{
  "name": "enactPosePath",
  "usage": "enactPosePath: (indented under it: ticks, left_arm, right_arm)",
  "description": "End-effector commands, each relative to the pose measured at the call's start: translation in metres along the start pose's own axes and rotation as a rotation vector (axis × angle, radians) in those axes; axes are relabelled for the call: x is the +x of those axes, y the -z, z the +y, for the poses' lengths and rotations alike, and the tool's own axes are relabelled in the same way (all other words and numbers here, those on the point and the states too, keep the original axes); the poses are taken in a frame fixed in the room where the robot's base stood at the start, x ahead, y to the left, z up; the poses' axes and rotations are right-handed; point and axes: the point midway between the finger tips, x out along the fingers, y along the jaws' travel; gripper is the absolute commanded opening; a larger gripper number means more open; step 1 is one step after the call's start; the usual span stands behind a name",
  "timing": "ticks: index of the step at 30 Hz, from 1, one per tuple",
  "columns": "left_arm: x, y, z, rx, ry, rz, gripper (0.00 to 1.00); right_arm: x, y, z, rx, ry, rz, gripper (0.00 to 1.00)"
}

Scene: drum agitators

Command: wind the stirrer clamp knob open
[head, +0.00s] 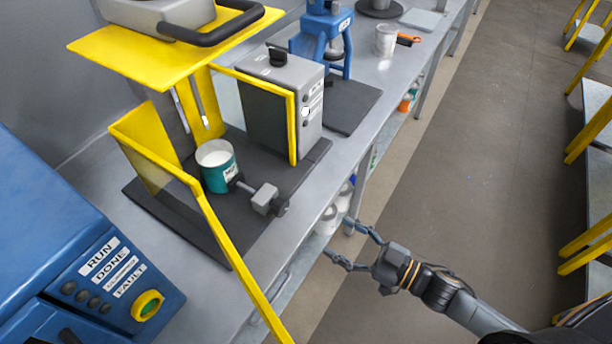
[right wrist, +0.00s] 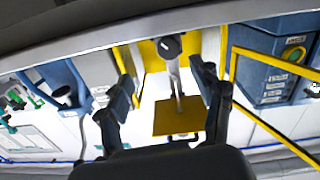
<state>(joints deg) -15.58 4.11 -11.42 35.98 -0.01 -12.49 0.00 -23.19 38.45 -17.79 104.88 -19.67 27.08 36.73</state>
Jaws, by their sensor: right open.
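The stirrer clamp (head: 264,198) is a grey block on a short dark arm beside a teal can (head: 218,170) with a pale top. Its small dark knob (head: 282,209) faces the bench's front edge. My right gripper (head: 337,236) is open and empty, out past the front edge and clear of the knob. In the right wrist view, which looks upside down, a dark round knob (right wrist: 169,46) shows between the open fingers, beyond their tips; it appears to be the clamp knob. The can is not clear there. My left gripper is not in view.
A yellow guard frame (head: 215,222) runs along the station's left side. A grey control box (head: 310,95) with a yellow edge stands right of the can. A blue machine (head: 85,250) stands at lower left. Open floor (head: 470,150) lies right of the bench.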

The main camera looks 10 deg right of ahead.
Motion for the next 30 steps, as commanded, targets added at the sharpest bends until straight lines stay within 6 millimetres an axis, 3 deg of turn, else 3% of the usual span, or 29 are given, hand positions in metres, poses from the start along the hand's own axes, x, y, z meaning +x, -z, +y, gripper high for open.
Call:
enactPosePath:
  ticks: [5, 13, 17, 24, 30]
  left_arm:
    - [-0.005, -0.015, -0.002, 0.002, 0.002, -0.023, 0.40]
    - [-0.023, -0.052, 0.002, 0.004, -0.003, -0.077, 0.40]
    - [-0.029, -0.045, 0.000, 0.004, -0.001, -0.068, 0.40]
    - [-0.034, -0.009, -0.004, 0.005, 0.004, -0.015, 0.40]
    - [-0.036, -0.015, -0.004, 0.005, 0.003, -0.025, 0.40]
  right_arm:
    - [0.011, 0.011, -0.005, 0.001, 0.021, 0.021, 0.66]
    - [0.064, 0.015, -0.005, 0.000, 0.018, 0.023, 0.66]
    - [0.092, 0.014, -0.005, -0.002, 0.016, 0.021, 0.66]
    - [0.128, 0.012, -0.006, 0.000, 0.016, 0.019, 0.66]
    - [0.139, 0.011, -0.007, -0.002, 0.017, 0.017, 0.66]
